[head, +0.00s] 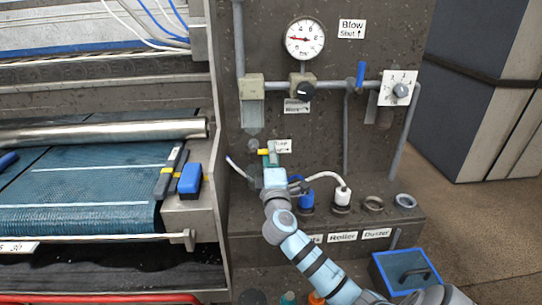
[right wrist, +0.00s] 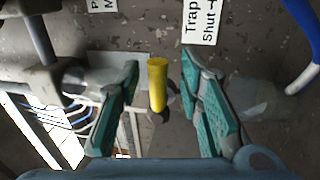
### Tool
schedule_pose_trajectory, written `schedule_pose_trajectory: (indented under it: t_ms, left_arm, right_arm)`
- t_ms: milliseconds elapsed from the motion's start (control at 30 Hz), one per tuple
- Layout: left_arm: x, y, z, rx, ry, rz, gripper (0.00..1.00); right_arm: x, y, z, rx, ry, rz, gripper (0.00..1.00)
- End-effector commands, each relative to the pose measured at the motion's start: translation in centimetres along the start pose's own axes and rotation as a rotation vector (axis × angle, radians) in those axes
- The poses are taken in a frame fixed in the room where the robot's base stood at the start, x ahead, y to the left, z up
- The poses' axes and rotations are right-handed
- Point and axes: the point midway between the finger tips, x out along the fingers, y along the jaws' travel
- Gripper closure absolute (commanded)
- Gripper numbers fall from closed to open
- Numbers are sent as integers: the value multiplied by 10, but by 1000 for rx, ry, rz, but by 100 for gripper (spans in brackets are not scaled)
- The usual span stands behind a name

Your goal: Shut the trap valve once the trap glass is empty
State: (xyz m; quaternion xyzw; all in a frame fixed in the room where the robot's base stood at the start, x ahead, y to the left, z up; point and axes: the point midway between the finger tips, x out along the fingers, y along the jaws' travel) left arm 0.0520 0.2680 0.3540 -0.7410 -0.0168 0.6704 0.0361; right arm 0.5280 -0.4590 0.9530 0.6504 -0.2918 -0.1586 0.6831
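The trap glass (head: 252,115) hangs under a beige filter head on the panel. It looks pale and see-through; I cannot make out any liquid level in it. Below it is the trap valve with a yellow handle (head: 265,152), beside a small white label (head: 282,146). My right gripper (head: 268,162) is in front of this valve. In the right wrist view, its teal fingers (right wrist: 162,95) are apart, with the yellow handle (right wrist: 157,85) between them and clear space on both sides. The label (right wrist: 200,22) there reads "Trap Shut" with an arrow. My left gripper is not in view.
A pressure gauge (head: 305,39), black knob (head: 304,91), blue lever (head: 360,74) and white dial (head: 398,88) are on the panel. Hose ends and sockets (head: 373,204) line the ledge below. The roller machine (head: 80,190) stands left; a blue bin (head: 405,271) stands lower right.

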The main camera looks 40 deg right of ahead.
Motion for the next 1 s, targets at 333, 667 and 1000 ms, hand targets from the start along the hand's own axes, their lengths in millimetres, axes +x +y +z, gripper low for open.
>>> schedule_pose_trajectory:
  t_ms: [333, 667, 1000]
  left_arm:
    - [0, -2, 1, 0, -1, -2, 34]
    - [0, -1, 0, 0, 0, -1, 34]
    - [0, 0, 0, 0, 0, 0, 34]
  right_arm:
    - [-26, 0, 0, -1, 2, 1, 67]
    - [-109, -1, 0, 1, 1, -2, 67]
    - [-120, 0, 0, -1, 0, 0, 67]
